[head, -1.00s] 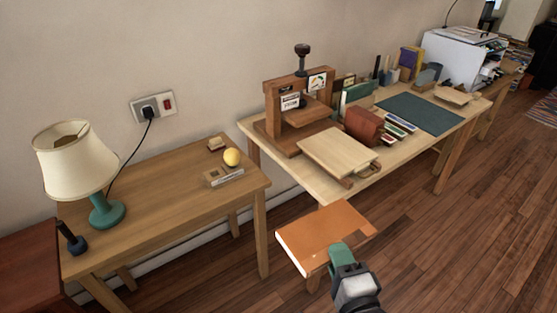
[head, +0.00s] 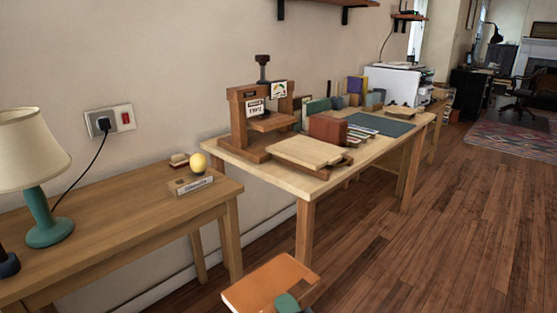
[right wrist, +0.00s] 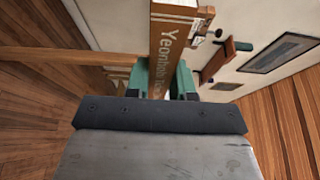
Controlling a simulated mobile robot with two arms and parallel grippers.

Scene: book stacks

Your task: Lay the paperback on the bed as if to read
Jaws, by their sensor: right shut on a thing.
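The orange paperback (head: 262,287) is at the bottom of the head view, in front of the work table and above the floor. My right gripper (head: 288,303) is shut on it, and its teal finger shows at the book's near edge. In the right wrist view the book's brown spine (right wrist: 170,42), with pale lettering, stands between the two teal fingertips (right wrist: 163,80). Part of the lettering is hidden. I see no sleeping bed; a wooden book press (head: 262,122) stands on the work table.
The work table (head: 233,150) also bears pale boards (head: 303,151), a red-brown block (head: 327,129), a green mat (head: 382,124) and upright books. A side table (head: 110,225) at left holds a lamp (head: 45,215) and a yellow ball (head: 198,163). Wooden floor (head: 440,240) is open at right.

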